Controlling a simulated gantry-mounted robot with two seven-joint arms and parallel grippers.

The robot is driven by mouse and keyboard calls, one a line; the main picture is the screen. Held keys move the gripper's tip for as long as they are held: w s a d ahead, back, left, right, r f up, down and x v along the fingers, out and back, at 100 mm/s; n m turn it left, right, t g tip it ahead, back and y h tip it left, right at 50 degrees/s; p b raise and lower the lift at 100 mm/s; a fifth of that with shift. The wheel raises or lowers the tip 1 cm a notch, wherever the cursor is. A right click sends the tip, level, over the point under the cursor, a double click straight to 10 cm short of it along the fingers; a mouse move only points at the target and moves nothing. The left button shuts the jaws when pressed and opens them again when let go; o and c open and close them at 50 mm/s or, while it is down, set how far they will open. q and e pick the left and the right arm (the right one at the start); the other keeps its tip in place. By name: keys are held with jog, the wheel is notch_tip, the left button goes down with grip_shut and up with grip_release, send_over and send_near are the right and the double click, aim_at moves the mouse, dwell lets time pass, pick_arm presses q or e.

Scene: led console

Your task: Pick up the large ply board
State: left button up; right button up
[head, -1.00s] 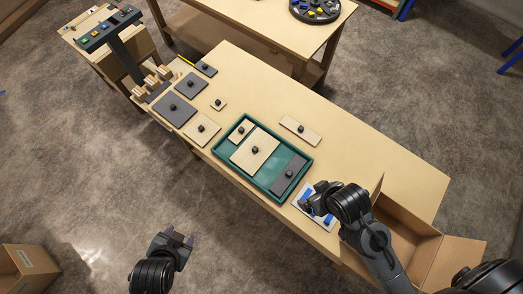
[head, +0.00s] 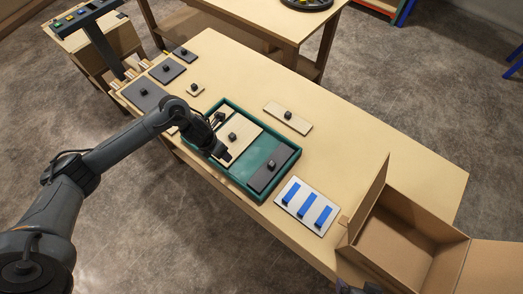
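The large ply board (head: 240,149) is pale wood with a black knob (head: 232,136) and lies in the middle of the green tray (head: 228,181). My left gripper (head: 221,138) is over the tray's left part, its fingers apart, just left of that knob. It looks open and empty, and I see no contact with the knob. The arm and gripper hide the tray's left end and the board's left edge.
A dark grey board (head: 272,168) lies in the tray's right end. A narrow ply board (head: 287,116) lies behind the tray. A white card with blue strips (head: 307,205) and an open cardboard box (head: 405,235) are to the right. Grey boards (head: 145,94) lie at the table's left end.

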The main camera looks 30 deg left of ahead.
pick_arm(q)
jog(key=t+b, duration=0.2)
send_near(232, 135)
jog(key=s, duration=0.1)
jog(key=w+f, duration=0.1)
jog(key=w+d+f+b, duration=0.1)
jog(key=shift+w+f+y, duration=0.1)
jog(key=shift+f+y, duration=0.2)
jog(key=shift+y, duration=0.1)
jog(key=shift+b+x, duration=0.45)
jog(key=shift+x, duration=2.5)
pick_arm(e)
notch_tip(232, 135, down, 5)
jog(key=shift+w+f, duration=0.1)
pick_arm(q)
grip_shut()
